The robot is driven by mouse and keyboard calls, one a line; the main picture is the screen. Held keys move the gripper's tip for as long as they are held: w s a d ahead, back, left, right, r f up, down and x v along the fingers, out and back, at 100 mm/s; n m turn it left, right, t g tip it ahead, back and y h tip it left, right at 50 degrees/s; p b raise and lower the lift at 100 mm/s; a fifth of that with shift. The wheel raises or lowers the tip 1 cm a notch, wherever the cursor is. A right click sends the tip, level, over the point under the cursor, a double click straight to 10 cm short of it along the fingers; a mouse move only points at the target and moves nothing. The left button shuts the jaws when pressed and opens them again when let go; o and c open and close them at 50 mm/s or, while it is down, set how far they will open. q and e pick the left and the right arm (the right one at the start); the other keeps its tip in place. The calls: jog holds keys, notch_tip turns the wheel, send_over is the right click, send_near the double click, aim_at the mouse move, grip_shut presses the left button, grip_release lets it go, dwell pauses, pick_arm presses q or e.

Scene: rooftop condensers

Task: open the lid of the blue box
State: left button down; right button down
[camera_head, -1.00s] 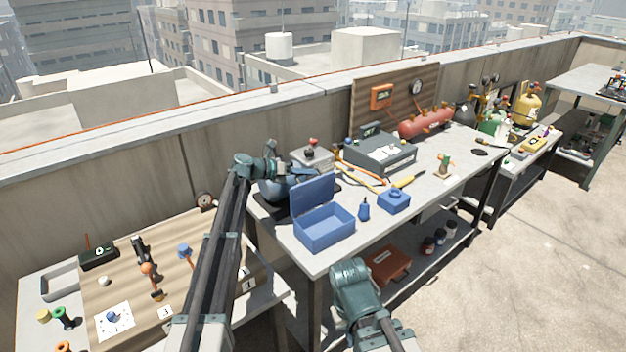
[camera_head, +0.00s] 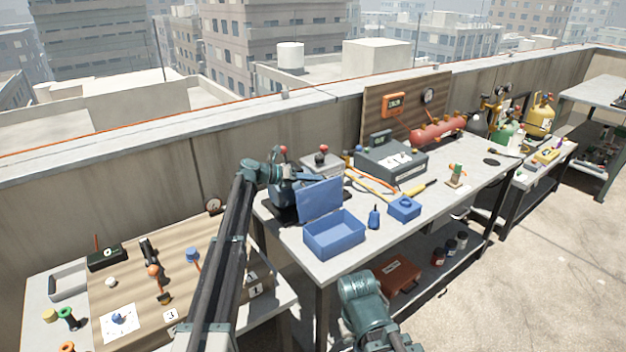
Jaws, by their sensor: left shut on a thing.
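The blue box (camera_head: 335,238) sits near the left front corner of the grey workbench (camera_head: 290,243). It is open-topped toward me, and its inside shows empty. Its lid (camera_head: 320,201) stands raised at the back edge, leaning back a little. My left gripper (camera_head: 308,177) is at the upper edge of the lid, shut on it; the fingertips are partly hidden behind the lid. My right gripper is not in view; only part of my right arm shows at the bottom.
A small blue case (camera_head: 404,208) and a blue bottle (camera_head: 374,218) stand right of the box. A grey instrument (camera_head: 391,160) and a red tank (camera_head: 438,131) are farther back. A wooden-topped table (camera_head: 215,262) with small items is at the left.

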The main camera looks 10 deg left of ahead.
pick_arm(q)
jog(key=c, duration=0.9)
grip_release()
jog(key=p+v, duration=0.4)
jog(key=v, duration=0.9)
jog(key=shift+s+a, duration=0.2)
jog(key=shift+a, duration=0.15)
